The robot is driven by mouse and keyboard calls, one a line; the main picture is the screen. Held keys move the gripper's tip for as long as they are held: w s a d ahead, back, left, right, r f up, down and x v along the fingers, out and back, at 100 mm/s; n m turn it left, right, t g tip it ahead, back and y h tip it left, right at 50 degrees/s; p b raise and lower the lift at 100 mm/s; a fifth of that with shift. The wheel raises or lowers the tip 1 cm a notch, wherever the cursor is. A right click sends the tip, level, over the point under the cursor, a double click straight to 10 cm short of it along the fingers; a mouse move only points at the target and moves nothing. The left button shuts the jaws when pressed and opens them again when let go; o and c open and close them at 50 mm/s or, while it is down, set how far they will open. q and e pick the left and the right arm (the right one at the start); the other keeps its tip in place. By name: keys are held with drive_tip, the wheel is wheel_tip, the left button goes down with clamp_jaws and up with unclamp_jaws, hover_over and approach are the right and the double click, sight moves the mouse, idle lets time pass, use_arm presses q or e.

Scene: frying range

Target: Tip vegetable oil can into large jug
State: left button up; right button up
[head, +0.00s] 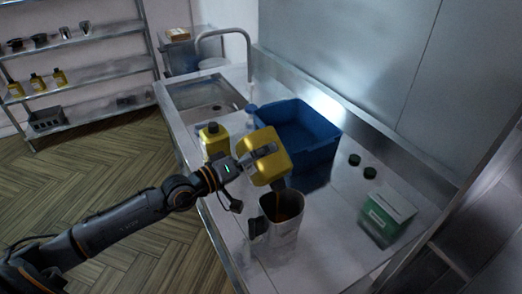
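The yellow vegetable oil can (272,172) is tipped over, with its lower end just above the mouth of the large jug. My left gripper (262,153) is shut on the can from the left side. The large jug (284,240) is grey metal and stands upright on the counter, its dark handle on the left. A brown-orange patch shows inside the jug's mouth; I cannot tell whether it is a stream or oil in the jug. The can's opening is hard to make out. My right gripper is not in view.
A blue crate (327,150) stands behind the can, and another yellow can (215,143) stands to the left. Two dark green caps (355,160) and a green-white box (388,215) lie at right. A sink (205,97) is at the back. The counter's front is clear.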

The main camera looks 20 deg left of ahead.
sight(265, 160)
use_arm(q)
drive_tip(key=shift+s+d+r+m+p, duration=0.25)
drive_tip(key=shift+d+r+m+p, duration=0.2)
drive_tip(key=shift+m+p, duration=0.2)
drive_tip(key=shift+s+d+r+m+p, duration=0.25)
drive_tip(key=shift+d+r+m+p, duration=0.2)
drive_tip(key=shift+m, duration=0.3)
drive_tip(key=shift+s+d+m, duration=0.2)
drive_tip(key=shift+d+m, duration=0.05)
drive_tip(key=shift+m, duration=0.25)
drive_tip(key=shift+s+d+r+m, duration=0.2)
drive_tip(key=shift+d+m, duration=0.15)
drive_tip(key=shift+m, duration=0.15)
drive_tip(key=shift+s+d+r+m, duration=0.2)
drive_tip(key=shift+d+m, duration=0.1)
drive_tip(key=shift+m, duration=0.2)
idle(0.6)
